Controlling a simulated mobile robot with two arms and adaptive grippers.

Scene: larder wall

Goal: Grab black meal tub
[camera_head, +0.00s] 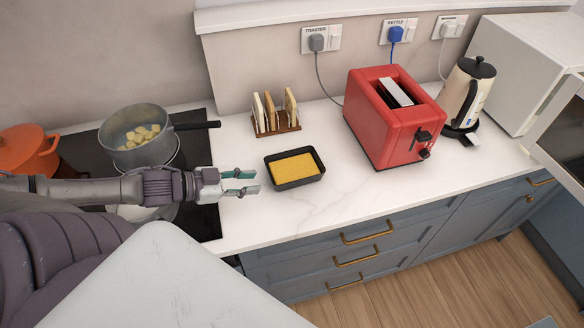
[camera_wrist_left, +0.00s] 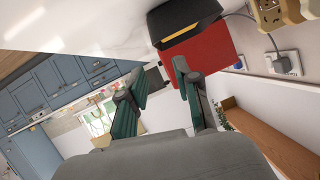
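The black meal tub (camera_head: 300,182) is a small rectangular tray with yellow food in it. It sits flat on the white counter, left of the red toaster. My left gripper (camera_head: 241,181) comes in from the left, with its teal-padded fingers apart and pointing at the tub. A short gap of counter shows between the fingertips and the tub. In the left wrist view the fingers (camera_wrist_left: 150,80) are spread with nothing between them, and the tub (camera_wrist_left: 185,14) is at the top edge, partly cut off. My right gripper is not in view.
A toast rack (camera_head: 276,130) with toast stands behind the tub. The red toaster (camera_head: 385,130) is to its right, then a kettle (camera_head: 466,95). A pot (camera_head: 140,155) of yellow pieces stands on the hob behind my left arm. Counter in front of the tub is clear.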

